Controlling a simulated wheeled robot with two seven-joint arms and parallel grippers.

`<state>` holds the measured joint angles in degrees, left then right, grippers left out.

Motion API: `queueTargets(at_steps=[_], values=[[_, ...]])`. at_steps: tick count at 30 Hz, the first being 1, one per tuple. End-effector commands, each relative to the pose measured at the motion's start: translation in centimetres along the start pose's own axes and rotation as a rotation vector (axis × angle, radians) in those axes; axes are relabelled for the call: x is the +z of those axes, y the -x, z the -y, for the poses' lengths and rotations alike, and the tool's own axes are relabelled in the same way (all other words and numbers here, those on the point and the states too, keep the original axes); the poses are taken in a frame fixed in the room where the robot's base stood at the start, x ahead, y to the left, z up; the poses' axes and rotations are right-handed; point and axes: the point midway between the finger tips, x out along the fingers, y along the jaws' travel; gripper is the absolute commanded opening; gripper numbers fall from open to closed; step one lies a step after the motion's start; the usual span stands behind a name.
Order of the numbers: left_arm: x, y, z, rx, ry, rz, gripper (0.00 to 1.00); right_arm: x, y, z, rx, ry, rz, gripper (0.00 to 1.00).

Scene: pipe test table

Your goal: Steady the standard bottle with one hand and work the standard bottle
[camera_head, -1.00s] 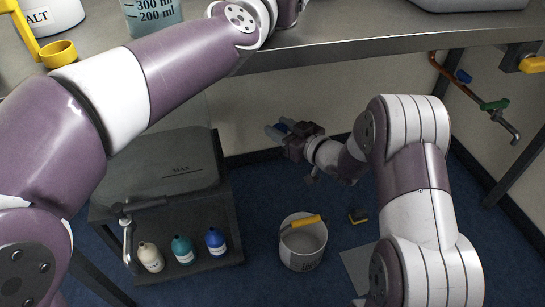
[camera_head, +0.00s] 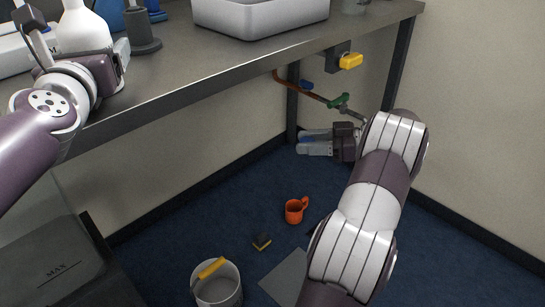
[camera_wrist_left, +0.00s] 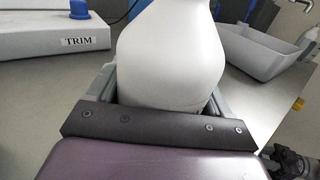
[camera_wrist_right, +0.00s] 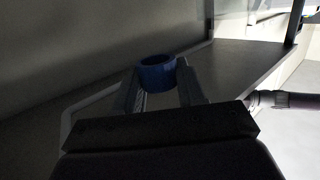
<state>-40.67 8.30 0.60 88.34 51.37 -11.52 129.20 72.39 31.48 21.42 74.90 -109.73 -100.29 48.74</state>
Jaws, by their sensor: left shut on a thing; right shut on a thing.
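The standard bottle, a white rounded bottle (camera_head: 84,32), stands on the counter at the upper left of the head view. My left gripper (camera_head: 82,46) is shut around its lower body. In the left wrist view the bottle (camera_wrist_left: 170,55) fills the space between the fingers, its top cut off by the frame edge. My right gripper (camera_head: 303,142) is low under the counter edge, far from the bottle. In the right wrist view it is shut on a blue ring-shaped piece, seemingly a cap (camera_wrist_right: 156,72); that view is dark.
The counter (camera_head: 225,55) bears a grey tray (camera_head: 262,25) and a box marked TRIM (camera_wrist_left: 50,33). A pipe with a green valve (camera_head: 339,101) and a yellow-handled fitting (camera_head: 350,61) are near my right gripper. A bucket (camera_head: 217,288) and orange mug (camera_head: 295,212) stand on the floor.

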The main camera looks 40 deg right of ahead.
Motion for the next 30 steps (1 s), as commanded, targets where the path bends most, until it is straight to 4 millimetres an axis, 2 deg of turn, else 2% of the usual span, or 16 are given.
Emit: queueTargets(at_steps=[5, 10, 15, 21, 26, 30], values=[[-0.1, 0.0, 0.0, 0.000, 0.000, -0.001, 0.43, -6.2, 1.8, -2.1, 0.187, -0.019, 0.002, 0.09], [-0.1, 0.0, 0.0, 0.000, 0.000, -0.001, 0.43, -13.3, 4.0, -3.5, 0.360, -0.044, 0.002, 0.09], [-0.1, 0.0, 0.0, 0.000, 0.000, -0.001, 0.43, -19.9, 6.1, -3.7, 0.490, -0.064, 0.001, 0.09], [0.0, 0.0, 0.0, 0.000, 0.000, -0.001, 0.43, -25.9, 7.7, -3.0, 0.579, -0.081, 0.001, 0.09], [0.0, 0.0, 0.0, 0.000, 0.000, -0.001, 0.43, -29.8, 6.7, -2.2, 0.588, -0.085, 0.000, 0.09], [0.0, 0.0, 0.0, 0.000, 0.000, 0.000, 0.43, -31.5, 3.1, -1.7, 0.531, -0.080, 0.000, 0.09]])
